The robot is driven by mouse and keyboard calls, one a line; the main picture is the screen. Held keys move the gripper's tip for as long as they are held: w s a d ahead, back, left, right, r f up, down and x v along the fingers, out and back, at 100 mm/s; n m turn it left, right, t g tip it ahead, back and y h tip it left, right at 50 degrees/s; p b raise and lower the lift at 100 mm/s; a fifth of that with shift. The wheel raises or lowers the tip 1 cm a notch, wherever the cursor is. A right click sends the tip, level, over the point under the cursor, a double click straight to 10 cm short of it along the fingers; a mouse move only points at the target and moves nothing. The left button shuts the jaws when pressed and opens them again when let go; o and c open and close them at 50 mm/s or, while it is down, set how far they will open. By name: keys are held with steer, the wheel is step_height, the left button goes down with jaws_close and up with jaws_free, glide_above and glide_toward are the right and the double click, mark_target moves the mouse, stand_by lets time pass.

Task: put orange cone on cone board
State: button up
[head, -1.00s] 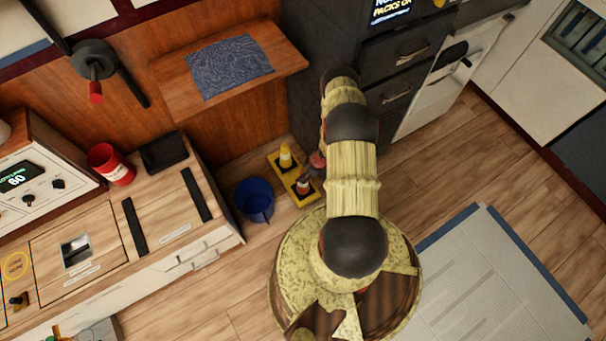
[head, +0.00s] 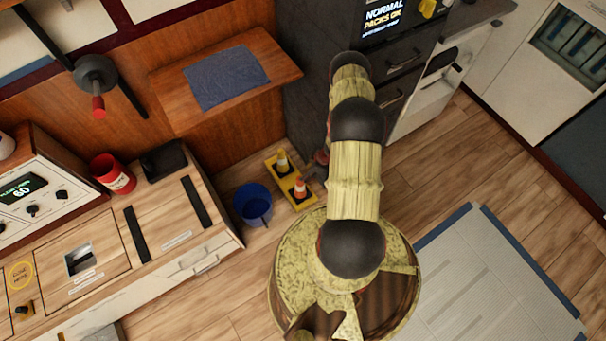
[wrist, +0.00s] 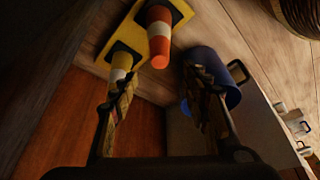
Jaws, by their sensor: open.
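The orange cone (head: 299,189), with a white band, stands on a dark square of the yellow cone board (head: 291,179) on the floor. A yellow cone (head: 282,161) with a white band stands on the board's other dark square. In the wrist view the orange cone (wrist: 159,38) is just beyond my gripper (wrist: 160,84), its tip pointing toward me. The fingers are open and apart, with nothing between them. The yellow cone (wrist: 122,64) is close to the left finger and partly hidden by it. In the head view my arm hides most of the gripper.
A blue bucket (head: 253,204) stands on the floor left of the board; it is close to the right finger in the wrist view (wrist: 232,82). A wooden shelf (head: 283,72) overhangs behind, and dark drawers (head: 400,60) are at the right. A wooden console (head: 215,238) stands left.

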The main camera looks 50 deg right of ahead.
steer(key=v, duration=0.2)
steer(key=shift+s+r+p, duration=0.1)
steer(key=shift+r+p, duration=0.2)
steer(key=shift+s, duration=0.1)
stand_by(0.3)
